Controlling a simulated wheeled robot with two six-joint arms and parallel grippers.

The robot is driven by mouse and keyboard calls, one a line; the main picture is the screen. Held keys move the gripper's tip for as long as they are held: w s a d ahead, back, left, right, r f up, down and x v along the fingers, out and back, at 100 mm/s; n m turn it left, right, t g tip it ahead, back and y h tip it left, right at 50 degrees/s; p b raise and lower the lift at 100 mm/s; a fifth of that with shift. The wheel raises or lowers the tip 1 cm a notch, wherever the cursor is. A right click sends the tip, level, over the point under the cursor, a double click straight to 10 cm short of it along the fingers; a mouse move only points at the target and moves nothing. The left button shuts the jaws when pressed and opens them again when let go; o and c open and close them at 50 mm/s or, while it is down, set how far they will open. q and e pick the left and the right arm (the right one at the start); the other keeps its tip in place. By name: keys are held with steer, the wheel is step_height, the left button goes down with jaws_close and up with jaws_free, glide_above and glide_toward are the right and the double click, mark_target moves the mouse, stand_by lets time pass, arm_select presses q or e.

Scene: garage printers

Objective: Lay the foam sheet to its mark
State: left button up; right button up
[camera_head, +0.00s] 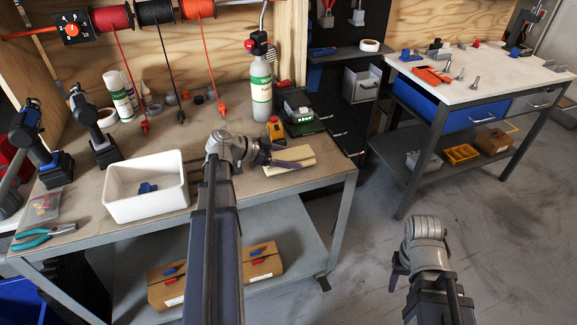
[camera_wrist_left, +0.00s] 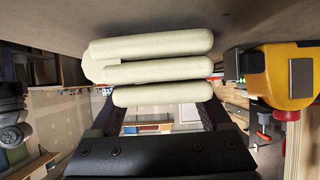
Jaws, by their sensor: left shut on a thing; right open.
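The foam sheet (camera_head: 298,157) is pale cream and lies at the right end of the workbench. In the left wrist view the foam sheet (camera_wrist_left: 150,72) shows as stacked, rounded folds close against the bench surface. My left gripper (camera_head: 280,160) reaches it from the left, its dark fingers shut on the foam sheet. In the left wrist view the fingers are partly hidden behind the lowest fold. My right gripper (camera_head: 398,268) is open and empty over the floor to the right, its fingers only partly visible. I cannot make out a mark for the sheet.
A yellow tool (camera_head: 274,128) stands just behind the sheet; it is close beside it in the wrist view (camera_wrist_left: 285,75). A green-labelled gas bottle (camera_head: 261,90) and a dark green device (camera_head: 298,115) stand behind. A white bin (camera_head: 146,205) is left. The bench edge is near.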

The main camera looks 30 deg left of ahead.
arm_select(q)
steer(key=shift+f, duration=0.2)
steer(key=o, duration=1.3)
steer(key=p+v, duration=0.3)
steer(key=v, duration=0.4)
steer(key=shift+s+a+r, duration=0.15)
steer(key=shift+s+a, duration=0.1)
steer(key=shift+a, duration=0.05)
